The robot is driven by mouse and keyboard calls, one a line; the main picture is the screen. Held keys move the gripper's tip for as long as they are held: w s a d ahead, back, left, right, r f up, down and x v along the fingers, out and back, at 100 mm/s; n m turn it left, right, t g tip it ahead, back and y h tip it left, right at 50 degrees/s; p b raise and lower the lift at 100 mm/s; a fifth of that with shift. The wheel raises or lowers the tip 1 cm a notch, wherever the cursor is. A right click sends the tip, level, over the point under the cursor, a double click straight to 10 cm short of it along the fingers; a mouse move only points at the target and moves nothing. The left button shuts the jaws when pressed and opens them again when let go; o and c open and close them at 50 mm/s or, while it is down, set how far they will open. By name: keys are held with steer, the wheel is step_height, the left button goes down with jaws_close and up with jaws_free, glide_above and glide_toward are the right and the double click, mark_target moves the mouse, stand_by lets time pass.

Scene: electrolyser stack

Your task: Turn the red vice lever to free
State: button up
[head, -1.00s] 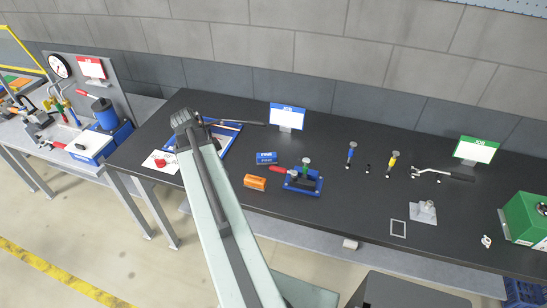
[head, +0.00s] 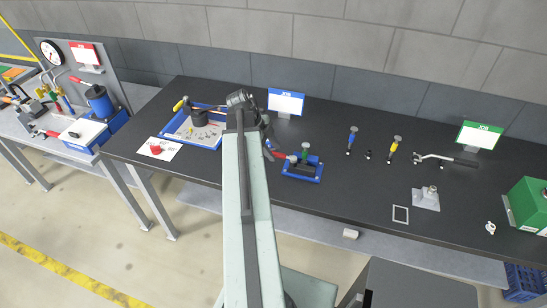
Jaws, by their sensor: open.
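The blue vice (head: 303,177) sits on the black bench right of my arm, with a green-topped post on it. Its red lever (head: 278,155) sticks out from the vice's left side, pointing left. My gripper (head: 268,148) hangs down just beyond my arm, close to the lever's left end. The gripper is small and partly hidden by my arm; its jaws are open. I cannot tell whether it touches the lever.
A blue-rimmed tray (head: 180,139) with small parts and a white sheet (head: 146,154) with a red piece lie left. Blue (head: 352,141) and yellow (head: 392,150) tools, a metal bracket (head: 427,200) and a green box (head: 528,205) stand right. A screen (head: 287,102) stands behind.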

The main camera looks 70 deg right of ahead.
steer(key=shift+s+f, duration=0.1)
steer(key=shift+f, duration=0.3)
steer(key=shift+r, duration=0.1)
jaws_close()
stand_by(0.9)
